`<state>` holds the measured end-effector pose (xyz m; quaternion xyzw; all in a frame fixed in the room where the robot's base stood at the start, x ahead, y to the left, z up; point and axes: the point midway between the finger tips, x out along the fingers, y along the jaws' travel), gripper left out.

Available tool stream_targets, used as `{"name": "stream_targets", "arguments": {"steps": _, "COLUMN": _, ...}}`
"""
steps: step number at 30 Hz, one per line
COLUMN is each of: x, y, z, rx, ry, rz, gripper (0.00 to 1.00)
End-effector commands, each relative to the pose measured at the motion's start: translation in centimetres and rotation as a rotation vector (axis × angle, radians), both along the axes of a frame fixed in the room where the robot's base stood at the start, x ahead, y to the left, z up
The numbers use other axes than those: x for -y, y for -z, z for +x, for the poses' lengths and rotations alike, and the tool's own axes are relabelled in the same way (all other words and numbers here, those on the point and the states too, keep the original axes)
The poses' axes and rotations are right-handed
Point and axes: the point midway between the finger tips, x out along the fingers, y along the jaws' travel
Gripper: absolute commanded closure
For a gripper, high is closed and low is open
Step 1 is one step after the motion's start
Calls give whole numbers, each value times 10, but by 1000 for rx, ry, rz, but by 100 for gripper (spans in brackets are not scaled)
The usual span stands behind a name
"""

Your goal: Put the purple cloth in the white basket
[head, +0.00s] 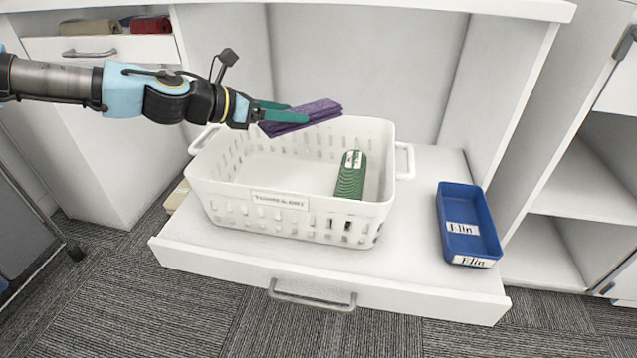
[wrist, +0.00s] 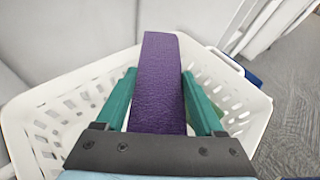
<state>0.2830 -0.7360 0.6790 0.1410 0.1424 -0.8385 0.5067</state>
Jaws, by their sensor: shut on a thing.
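The purple cloth (head: 312,111) is a folded strip held between the teal fingers of my gripper (head: 288,114). In the wrist view the cloth (wrist: 160,75) stretches forward between the two fingers. The white basket (head: 290,221) is a perforated box with side handles and a label on its front, standing on a pulled-out white drawer. My gripper and the cloth are above the basket's back rim and opening. In the wrist view the basket's rim (wrist: 65,83) lies below and around the cloth. I cannot tell whether the cloth touches the rim.
A green ribbed object (head: 350,176) is inside the basket at the right. A blue labelled tray (head: 468,226) sits on the right of the open drawer (head: 250,262). Folded beige and red cloths (head: 150,25) lie in a drawer at upper left. Cabinet walls stand behind and beside.

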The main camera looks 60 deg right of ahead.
Motion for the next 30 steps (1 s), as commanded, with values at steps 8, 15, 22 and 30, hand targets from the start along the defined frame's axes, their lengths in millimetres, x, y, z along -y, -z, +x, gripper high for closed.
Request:
{"name": "stream_targets", "arguments": {"steps": 8, "x": 0, "y": 48, "z": 0, "rx": -4, "ry": -1, "rz": 2, "gripper": 85}}
{"name": "stream_targets", "arguments": {"steps": 15, "x": 0, "y": 68, "z": 0, "rx": -2, "ry": -1, "rz": 1, "gripper": 85}}
{"name": "stream_targets", "arguments": {"steps": 22, "x": 0, "y": 98, "z": 0, "rx": -2, "ry": -1, "rz": 2, "gripper": 85}}
{"name": "stream_targets", "arguments": {"steps": 30, "x": 0, "y": 99, "z": 0, "rx": -1, "ry": 0, "rz": 0, "gripper": 85}}
